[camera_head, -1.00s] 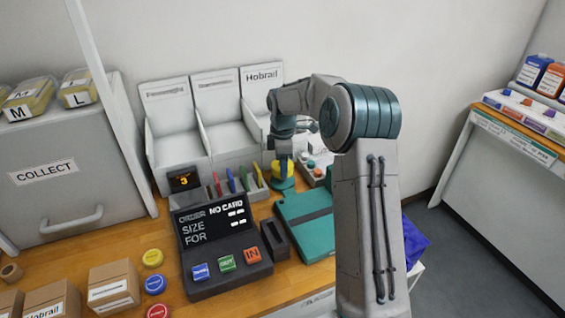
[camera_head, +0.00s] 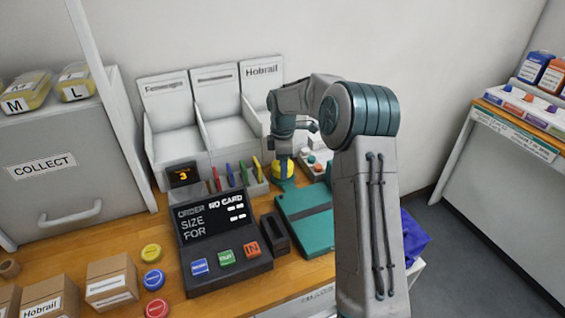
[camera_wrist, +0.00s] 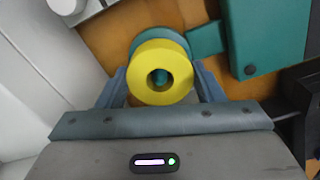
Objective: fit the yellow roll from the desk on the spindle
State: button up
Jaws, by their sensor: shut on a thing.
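The yellow roll (camera_head: 283,173) is held in my gripper (camera_head: 284,157) at the back of the desk, over a teal round base (camera_head: 289,185). In the wrist view the yellow roll (camera_wrist: 181,62) sits between the two fingers of my gripper (camera_wrist: 161,85), hole towards the camera. The tip of the teal spindle (camera_wrist: 160,77) shows inside the hole, a little off its middle. The teal base (camera_wrist: 150,37) shows behind the roll's far edge. How far down the spindle the roll sits, I cannot tell.
A teal folder-like block (camera_head: 305,217) lies in front of the base. A pen holder (camera_head: 254,187) with several coloured pens stands to its left. A black order console (camera_head: 224,235) stands in front left.

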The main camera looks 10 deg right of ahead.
jog(key=shift+f, duration=0.55)
dwell(0.4)
jog(key=o, duration=1.1)
jog(key=shift+r, duration=0.1)
jog(key=shift+r+p, duration=3.05)
jog(key=shift+r, duration=1.35)
jog(key=shift+r, duration=0.1)
